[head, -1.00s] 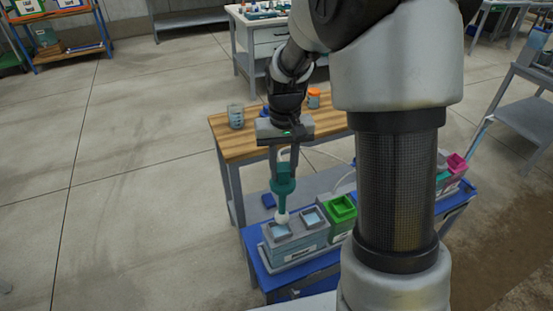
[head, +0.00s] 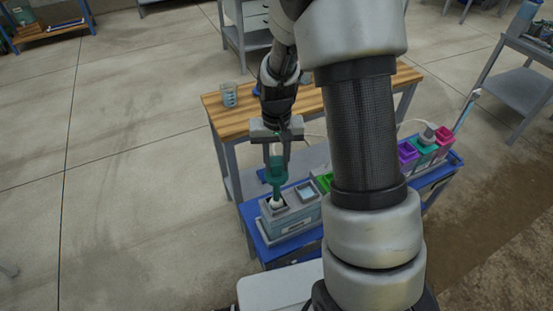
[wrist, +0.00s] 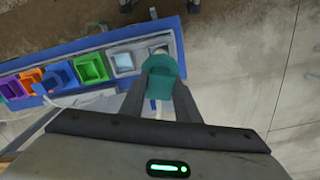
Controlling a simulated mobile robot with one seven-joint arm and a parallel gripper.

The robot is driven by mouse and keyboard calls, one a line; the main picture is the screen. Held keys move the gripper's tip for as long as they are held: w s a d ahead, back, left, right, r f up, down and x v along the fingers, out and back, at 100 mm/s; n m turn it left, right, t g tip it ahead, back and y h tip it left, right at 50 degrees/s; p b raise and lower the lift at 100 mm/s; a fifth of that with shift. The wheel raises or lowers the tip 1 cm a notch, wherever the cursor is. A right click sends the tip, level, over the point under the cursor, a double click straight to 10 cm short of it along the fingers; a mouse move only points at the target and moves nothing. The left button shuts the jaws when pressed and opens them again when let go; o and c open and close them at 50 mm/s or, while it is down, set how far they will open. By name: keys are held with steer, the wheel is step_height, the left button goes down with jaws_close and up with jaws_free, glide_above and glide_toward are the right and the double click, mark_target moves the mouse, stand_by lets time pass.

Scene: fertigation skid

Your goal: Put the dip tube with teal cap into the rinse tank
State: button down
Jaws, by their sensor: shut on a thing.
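My gripper (head: 277,158) is shut on the dip tube with teal cap (head: 277,180), which hangs about upright with a white lower end. In the wrist view, the teal cap (wrist: 163,82) sits between the two dark fingers. Below it is a grey tank (head: 296,224) with two square openings. The white end is at the left opening in the head view; whether it is inside the rim or just above I cannot tell. The tank's label is too small to read. In the wrist view the cap covers part of the opening beneath it.
The grey tank stands on a blue-topped bench (head: 252,238). Along it are green (wrist: 91,66), purple (head: 407,151) and magenta (head: 443,135) containers, partly behind my arm. A wooden table (head: 225,118) with a beaker (head: 229,95) stands behind. Open floor lies to the left.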

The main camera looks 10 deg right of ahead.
mark_target(276, 189)
steer(key=shift+f+b, duration=4.45)
steer(key=shift+f, duration=2.05)
steer(key=c, duration=1.3)
jaws_free()
steer(key=shift+o, duration=0.2)
step_height(276, 189, up, 18)
steer(key=p, duration=0.3)
steer(key=shift+f, duration=0.25)
